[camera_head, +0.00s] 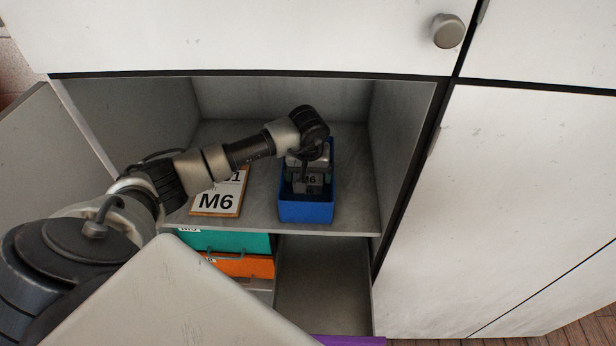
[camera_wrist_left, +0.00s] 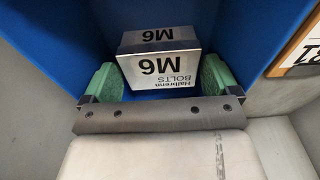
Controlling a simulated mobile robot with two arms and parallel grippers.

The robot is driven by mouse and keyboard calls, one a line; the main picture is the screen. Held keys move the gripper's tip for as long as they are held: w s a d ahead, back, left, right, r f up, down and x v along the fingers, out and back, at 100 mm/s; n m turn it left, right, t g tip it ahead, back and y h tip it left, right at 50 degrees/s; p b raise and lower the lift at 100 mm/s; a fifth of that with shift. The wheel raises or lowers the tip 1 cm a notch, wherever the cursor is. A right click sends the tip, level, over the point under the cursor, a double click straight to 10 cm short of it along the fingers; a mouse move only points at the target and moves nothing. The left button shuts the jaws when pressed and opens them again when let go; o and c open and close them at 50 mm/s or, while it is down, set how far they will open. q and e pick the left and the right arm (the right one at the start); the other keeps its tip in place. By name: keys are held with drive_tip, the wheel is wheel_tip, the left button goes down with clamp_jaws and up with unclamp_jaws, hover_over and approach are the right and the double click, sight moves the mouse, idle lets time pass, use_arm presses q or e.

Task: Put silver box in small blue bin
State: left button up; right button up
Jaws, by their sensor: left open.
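The silver box (camera_head: 314,188), marked M6, is inside the small blue bin (camera_head: 306,213) on the cabinet shelf. In the left wrist view the box (camera_wrist_left: 165,68) reads "M6 Hallrenn BOLTS" and has blue bin walls (camera_wrist_left: 245,32) around it. My left gripper (camera_wrist_left: 160,82) reaches down into the bin from above, open, with one green finger pad on each side of the box. Whether the pads touch the box is hard to tell. In the head view my wrist hides part of the box and the fingertips. My right gripper is not in view.
A wood-framed M6 sign (camera_head: 219,196) lies left of the bin; its edge shows in the wrist view (camera_wrist_left: 300,50). The cabinet side walls and the upper drawer front (camera_head: 250,35) bound the opening. Teal (camera_head: 228,241) and orange (camera_head: 247,266) bins sit on the shelf below.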

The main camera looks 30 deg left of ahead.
use_arm(q)
wheel_tip(320, 180, up, 10)
drive_tip(key=s+b, duration=0.1)
drive_tip(key=b, duration=0.2)
drive_tip(key=shift+d+r, duration=0.25)
drive_tip(key=shift+d, duration=0.1)
drive_tip(key=shift+s, duration=0.1)
